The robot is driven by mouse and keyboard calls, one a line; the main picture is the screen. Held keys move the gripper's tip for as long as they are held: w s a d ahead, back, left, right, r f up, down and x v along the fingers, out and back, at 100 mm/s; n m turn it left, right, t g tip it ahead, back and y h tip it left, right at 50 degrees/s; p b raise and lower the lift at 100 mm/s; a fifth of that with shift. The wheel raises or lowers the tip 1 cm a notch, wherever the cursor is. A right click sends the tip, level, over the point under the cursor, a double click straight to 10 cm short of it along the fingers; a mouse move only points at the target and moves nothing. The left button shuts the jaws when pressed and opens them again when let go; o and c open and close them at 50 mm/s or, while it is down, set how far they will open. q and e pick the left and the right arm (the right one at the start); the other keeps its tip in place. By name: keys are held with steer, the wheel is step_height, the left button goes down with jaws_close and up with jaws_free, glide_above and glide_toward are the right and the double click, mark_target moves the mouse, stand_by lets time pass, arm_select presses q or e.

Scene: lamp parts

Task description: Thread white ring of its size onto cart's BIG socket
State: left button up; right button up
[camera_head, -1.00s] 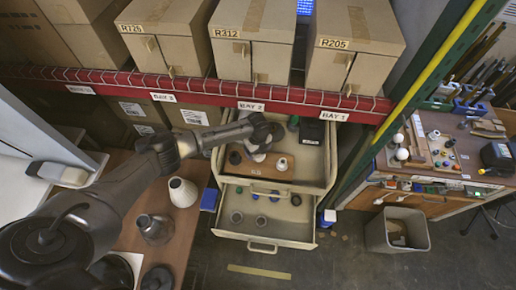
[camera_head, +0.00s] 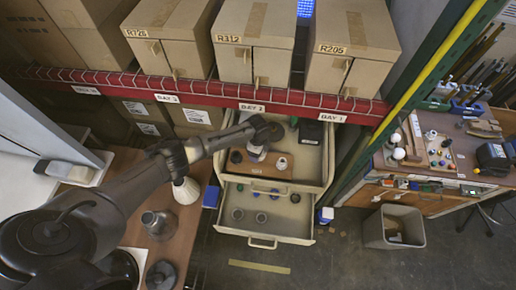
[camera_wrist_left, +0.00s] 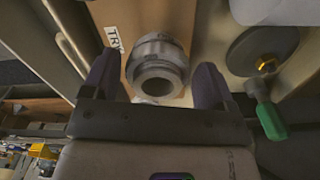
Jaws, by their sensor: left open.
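My left gripper (camera_wrist_left: 155,88) is open, its two dark fingers on either side of a pale grey-white ring-shaped part (camera_wrist_left: 158,70) with a ribbed collar and a round hole. I cannot tell whether the fingers touch it. In the head view this white part (camera_head: 257,152) sits on a brown board (camera_head: 268,172) in the upper drawer, partly under the gripper. A smaller white ring (camera_head: 282,163) and a dark ring (camera_head: 236,156) are beside it. On the brown cart top (camera_head: 188,222) at left stand a grey socket-like part (camera_head: 158,224) and a white conical shade (camera_head: 186,190). My right gripper is out of view.
The open lower drawer (camera_head: 288,232) holds several small parts. A red shelf beam (camera_head: 215,97) with cardboard boxes (camera_head: 257,40) runs behind the drawers. A green post (camera_head: 370,130) stands right of them. A green-handled part (camera_wrist_left: 270,118) lies right in the wrist view.

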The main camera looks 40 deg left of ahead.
arm_select(q)
steer(key=shift+s+r+n+p, duration=0.1)
steer(key=shift+n+p, duration=0.85)
steer(key=shift+n, duration=0.65)
steer(key=shift+n+p, duration=0.55)
steer(key=shift+n, duration=1.45)
steer(key=shift+c, duration=0.4)
steer(key=c, duration=0.7)
steer(key=m, duration=0.1)
steer(key=m+b, duration=0.1)
steer(key=shift+f+m, duration=0.25)
steer(key=shift+m, duration=0.15)
steer(key=shift+c, duration=0.2)
steer(key=m+b, duration=0.1)
steer(key=m, duration=0.3)
steer(key=shift+a, duration=0.15)
